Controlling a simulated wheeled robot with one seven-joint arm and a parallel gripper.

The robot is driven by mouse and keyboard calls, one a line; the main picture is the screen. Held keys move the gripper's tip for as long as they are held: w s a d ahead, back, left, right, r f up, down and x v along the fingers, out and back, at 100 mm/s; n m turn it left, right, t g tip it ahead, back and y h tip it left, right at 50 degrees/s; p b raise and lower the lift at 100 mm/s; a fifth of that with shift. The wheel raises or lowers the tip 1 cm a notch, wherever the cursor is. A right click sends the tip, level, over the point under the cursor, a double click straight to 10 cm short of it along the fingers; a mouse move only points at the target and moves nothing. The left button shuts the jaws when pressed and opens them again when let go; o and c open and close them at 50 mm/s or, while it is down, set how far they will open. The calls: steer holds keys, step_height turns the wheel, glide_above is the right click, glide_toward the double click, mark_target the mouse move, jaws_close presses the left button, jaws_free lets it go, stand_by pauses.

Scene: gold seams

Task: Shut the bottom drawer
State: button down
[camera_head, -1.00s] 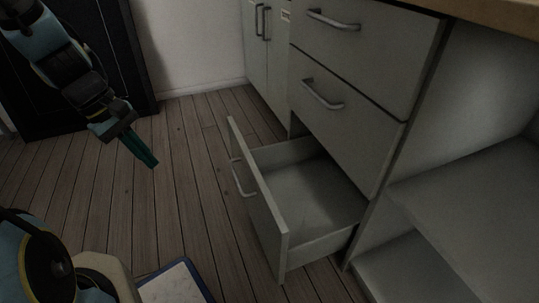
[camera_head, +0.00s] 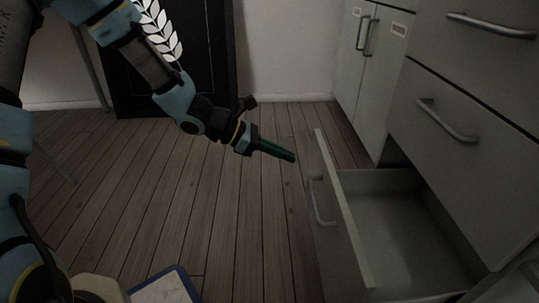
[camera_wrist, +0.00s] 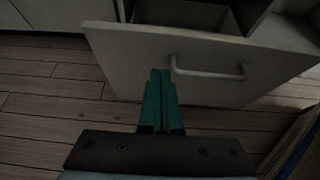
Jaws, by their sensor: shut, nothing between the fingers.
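The bottom drawer (camera_head: 334,222) is pulled out of the white cabinet and looks empty inside. Its front panel carries a bar handle (camera_head: 320,203). My gripper (camera_head: 294,158) is shut and empty, its green fingers pointing at the drawer front from the left, near the panel's far upper end. In the wrist view the closed fingertips (camera_wrist: 160,75) overlap the drawer front (camera_wrist: 130,60) just left of the handle (camera_wrist: 208,70). I cannot tell whether they touch the panel.
Closed drawers (camera_head: 463,150) sit above the open one. A closed cupboard (camera_head: 360,80) stands behind it. The wood floor (camera_head: 215,215) left of the drawer is clear. A blue-edged board (camera_head: 165,287) shows at the bottom.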

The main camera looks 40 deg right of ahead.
mark_target(322, 163)
steer(key=s+d, duration=0.1)
steer(key=s+d+f+b, duration=0.1)
steer(key=d, duration=0.1)
steer(key=s+d+b, duration=0.1)
steer(key=shift+s+d+f, duration=0.1)
steer(key=shift+d+f, duration=0.1)
steer(key=shift+f, duration=0.05)
steer(key=shift+s+d+r+b, duration=0.1)
steer(key=shift+s+d+b, duration=0.2)
steer(key=shift+s+d, duration=0.1)
